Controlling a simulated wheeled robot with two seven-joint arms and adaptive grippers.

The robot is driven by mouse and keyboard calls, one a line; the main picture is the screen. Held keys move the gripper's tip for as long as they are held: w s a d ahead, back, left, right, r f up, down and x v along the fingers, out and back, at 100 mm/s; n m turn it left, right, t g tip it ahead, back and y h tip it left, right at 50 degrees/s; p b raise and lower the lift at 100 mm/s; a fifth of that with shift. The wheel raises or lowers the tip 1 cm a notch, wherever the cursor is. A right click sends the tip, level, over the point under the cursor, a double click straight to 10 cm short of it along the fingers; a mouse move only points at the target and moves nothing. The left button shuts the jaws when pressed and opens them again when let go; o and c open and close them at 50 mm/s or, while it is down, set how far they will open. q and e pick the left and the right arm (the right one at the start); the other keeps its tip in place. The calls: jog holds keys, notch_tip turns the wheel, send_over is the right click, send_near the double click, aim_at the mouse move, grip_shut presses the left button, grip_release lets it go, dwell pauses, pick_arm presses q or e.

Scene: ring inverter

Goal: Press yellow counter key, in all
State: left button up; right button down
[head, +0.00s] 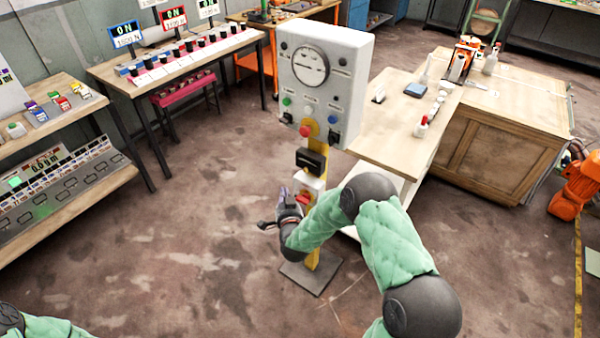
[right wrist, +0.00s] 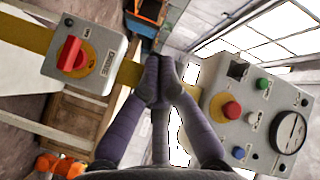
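I cannot pick out a yellow counter key for sure. On the left shelf, small counters with coloured tops (head: 60,103) include some yellow, too small to read. My right gripper (head: 286,205) is in front of the lower part of the yellow post of a control stand (head: 325,80). In the right wrist view its two fingers (right wrist: 160,78) meet at the tips, with nothing seen between them. They point across the post, between the red rotary switch (right wrist: 72,54) and the grey control box (right wrist: 250,118). My left gripper is out of view; only part of that arm shows bottom left.
A long grey panel (head: 60,195) with a green light lies on the lower left shelf. A back table (head: 180,65) holds dark-topped items and displays. A wooden bench (head: 395,125) stands right of the stand. The floor between shelf and stand is clear.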

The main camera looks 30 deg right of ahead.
aim_at(305, 170)
jog(key=w+d+b, duration=0.2)
jog(key=w+d, duration=0.1)
jog(key=d, duration=0.5)
jog(key=shift+w, duration=0.2)
dwell(0.4)
jog(key=shift+d, duration=0.2)
dwell(1.1)
jog(key=shift+w+d+b, duration=0.15)
jog(key=shift+d+b, duration=0.1)
jog(key=shift+b, duration=0.1)
jog(key=shift+w+d+b, duration=0.2)
jog(key=shift+d+b, duration=0.15)
jog(key=shift+d, duration=0.1)
dwell(0.7)
dwell(0.4)
jog(key=shift+s+a, duration=0.4)
jog(key=shift+a, duration=0.45)
